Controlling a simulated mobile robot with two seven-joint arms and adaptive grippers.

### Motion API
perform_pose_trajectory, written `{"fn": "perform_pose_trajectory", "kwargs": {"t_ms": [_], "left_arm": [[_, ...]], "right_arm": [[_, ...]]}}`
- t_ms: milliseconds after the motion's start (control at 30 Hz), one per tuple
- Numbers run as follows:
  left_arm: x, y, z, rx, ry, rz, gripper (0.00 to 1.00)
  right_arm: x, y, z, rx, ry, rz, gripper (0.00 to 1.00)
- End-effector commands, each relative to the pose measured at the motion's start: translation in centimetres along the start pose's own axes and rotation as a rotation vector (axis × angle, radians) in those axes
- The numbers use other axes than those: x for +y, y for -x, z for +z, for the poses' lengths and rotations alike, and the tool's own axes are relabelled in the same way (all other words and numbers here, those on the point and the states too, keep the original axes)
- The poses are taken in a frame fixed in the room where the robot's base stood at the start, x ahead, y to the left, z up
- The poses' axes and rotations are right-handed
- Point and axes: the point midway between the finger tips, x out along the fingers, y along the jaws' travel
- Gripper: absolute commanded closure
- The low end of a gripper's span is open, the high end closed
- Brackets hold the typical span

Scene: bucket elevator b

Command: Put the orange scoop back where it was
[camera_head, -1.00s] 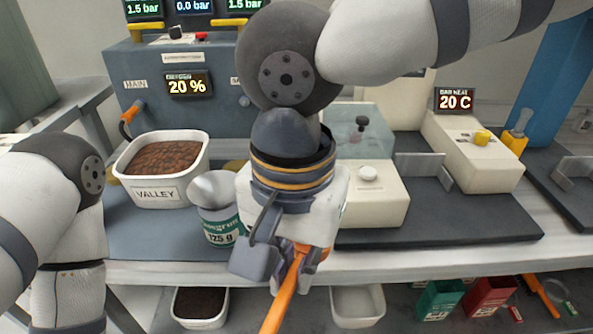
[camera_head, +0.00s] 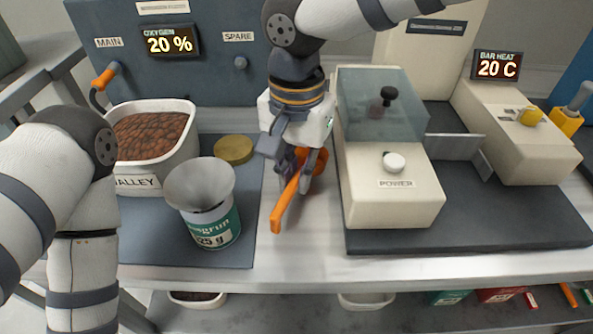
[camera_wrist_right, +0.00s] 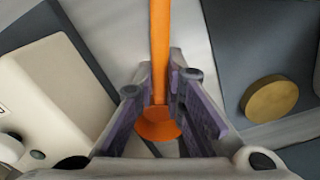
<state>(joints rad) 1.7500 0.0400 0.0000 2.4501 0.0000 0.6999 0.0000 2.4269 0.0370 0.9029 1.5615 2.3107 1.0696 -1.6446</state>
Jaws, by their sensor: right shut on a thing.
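My right gripper (camera_head: 299,170) is shut on the orange scoop (camera_head: 281,208), over the bare strip of bench between the blue-grey mat and the cream POWER unit. The scoop's handle slants toward the bench's front edge, and part of its bowl shows beside the fingers. In the right wrist view the fingers (camera_wrist_right: 158,88) flank the scoop (camera_wrist_right: 159,45), with its handle pointing up the picture. I cannot tell whether the scoop touches the bench. My left arm hangs at the left; its gripper is out of view.
On the mat (camera_head: 190,250) stand a VALLEY tub (camera_head: 135,181) of brown pieces, a green-labelled can with a grey funnel (camera_head: 201,187) and a brass disc (camera_head: 233,150). The cream POWER unit (camera_head: 395,205) stands close right of the gripper. Tubs and boxes sit below the bench.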

Motion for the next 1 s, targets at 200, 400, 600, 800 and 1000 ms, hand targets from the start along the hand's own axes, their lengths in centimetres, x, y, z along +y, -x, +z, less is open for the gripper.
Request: {"fn": "perform_pose_trajectory", "kwargs": {"t_ms": [200, 400, 600, 800, 1000], "left_arm": [[0.0, -0.1, 0.1, -0.003, 0.0, 0.0, 0.72], [0.0, -0.1, 0.1, -0.004, 0.0, 0.0, 0.72], [0.0, -0.2, 0.1, -0.005, 0.0, 0.0, 0.72], [0.0, -0.2, 0.1, -0.005, 0.0, 0.0, 0.72], [0.0, -0.1, 0.0, -0.001, 0.0, 0.0, 0.72]], "right_arm": [[-0.2, -0.5, -0.6, 0.002, 0.0, -0.002, 1.0], [-0.2, -0.8, -0.5, 0.0, 0.0, -0.001, 1.0], [-0.2, -1.1, -0.5, 0.002, 0.001, -0.001, 0.69], [-0.2, -1.0, -0.5, 0.002, 0.0, -0.001, 0.69], [-0.3, 0.8, -0.6, 0.004, -0.001, -0.005, 0.69]]}}
